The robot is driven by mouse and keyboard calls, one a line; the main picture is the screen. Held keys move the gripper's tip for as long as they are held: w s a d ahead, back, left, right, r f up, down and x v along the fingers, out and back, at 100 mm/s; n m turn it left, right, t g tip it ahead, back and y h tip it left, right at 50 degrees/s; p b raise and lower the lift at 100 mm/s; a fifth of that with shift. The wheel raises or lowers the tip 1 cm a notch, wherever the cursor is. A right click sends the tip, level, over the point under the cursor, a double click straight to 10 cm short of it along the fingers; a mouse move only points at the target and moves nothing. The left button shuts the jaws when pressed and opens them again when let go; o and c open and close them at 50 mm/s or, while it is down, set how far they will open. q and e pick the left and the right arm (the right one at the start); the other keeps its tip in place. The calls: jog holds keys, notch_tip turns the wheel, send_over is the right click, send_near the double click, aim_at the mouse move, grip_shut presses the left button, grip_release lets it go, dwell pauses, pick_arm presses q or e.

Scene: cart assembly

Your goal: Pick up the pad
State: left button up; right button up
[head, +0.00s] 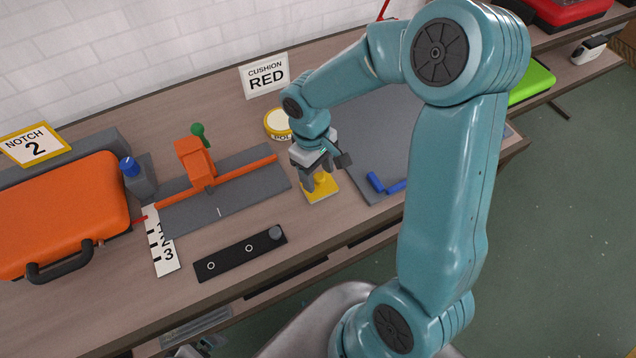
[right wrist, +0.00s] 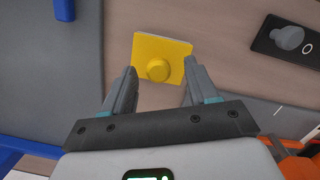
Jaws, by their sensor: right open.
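The pad is a yellow square plate with a round yellow knob (right wrist: 158,68) on top. In the head view the pad (head: 322,187) lies on the wooden bench, partly hidden by my gripper. My right gripper (head: 318,174) is over the pad, pointing down. In the right wrist view its two fingers (right wrist: 160,80) are apart, one to each side of the knob, with nothing between them gripped. I cannot tell how high the fingertips are above the pad. My left gripper is not in view.
A grey mat (head: 385,135) with blue pieces (head: 376,183) lies right of the pad. A black strip (head: 240,256) with a grey knob lies to the front left. A grey fixture with an orange clamp (head: 194,160) is left. A round yellow-rimmed tin (head: 277,122) stands behind.

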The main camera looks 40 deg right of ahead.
aim_at(319, 176)
jog(key=shift+s+f, duration=0.1)
jog(key=shift+f, duration=0.6)
jog(key=shift+s+d+f, duration=0.15)
jog(key=shift+f, duration=0.1)
jog(key=shift+c, duration=0.9)
jog(key=c, duration=0.6)
grip_shut()
jog(key=shift+r, duration=0.15)
notch_tip(319, 176, up, 20)
jog(key=p, duration=0.1)
